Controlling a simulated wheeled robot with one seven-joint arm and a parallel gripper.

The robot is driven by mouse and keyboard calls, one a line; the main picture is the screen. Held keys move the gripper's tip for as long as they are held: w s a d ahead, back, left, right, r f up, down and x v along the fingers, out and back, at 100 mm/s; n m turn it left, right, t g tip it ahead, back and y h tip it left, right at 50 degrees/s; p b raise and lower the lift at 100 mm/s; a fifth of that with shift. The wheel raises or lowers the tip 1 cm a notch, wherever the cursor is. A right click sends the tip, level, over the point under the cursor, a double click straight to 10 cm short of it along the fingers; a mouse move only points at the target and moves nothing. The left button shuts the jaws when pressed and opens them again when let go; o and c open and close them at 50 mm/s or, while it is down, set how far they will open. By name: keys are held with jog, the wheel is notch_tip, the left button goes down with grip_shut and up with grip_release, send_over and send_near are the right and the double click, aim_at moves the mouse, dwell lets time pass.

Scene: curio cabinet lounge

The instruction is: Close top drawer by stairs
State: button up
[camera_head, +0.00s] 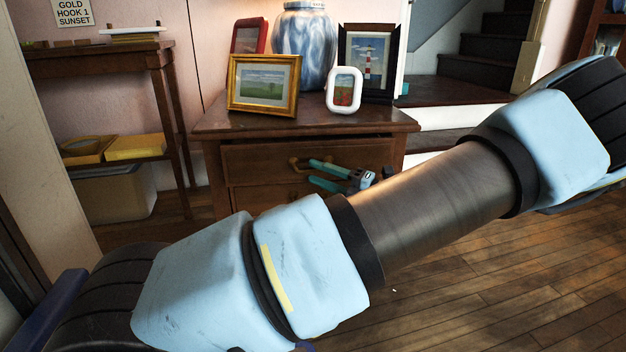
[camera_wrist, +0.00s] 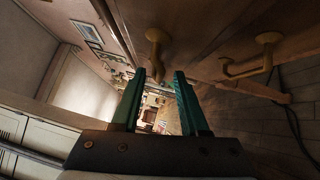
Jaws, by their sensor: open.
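The wooden cabinet (camera_head: 212,124) stands beside the stairs (camera_head: 450,92) in the head view. Its top drawer (camera_head: 250,160) has a brass-coloured handle (camera_head: 296,163). I cannot clearly tell how far this drawer stands out. My gripper (camera_head: 310,171), with teal fingers, is in front of the drawer, close to the handle. In the wrist view my gripper (camera_wrist: 158,76) is open, with nothing seen between the fingers. One handle (camera_wrist: 157,38) is just ahead of the fingertips and another handle (camera_wrist: 250,57) is to the right. My arm hides the cabinet's lower part.
Framed pictures (camera_head: 264,85) and a blue-white vase (camera_head: 305,48) stand on the cabinet top. A side table (camera_head: 90,62) with yellow trays (camera_head: 135,147) on its shelf is at left. Wooden floor (camera_head: 500,270) is open at lower right.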

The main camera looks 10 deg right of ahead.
jog(key=shift+x, duration=1.05)
grip_shut()
dwell(0.7)
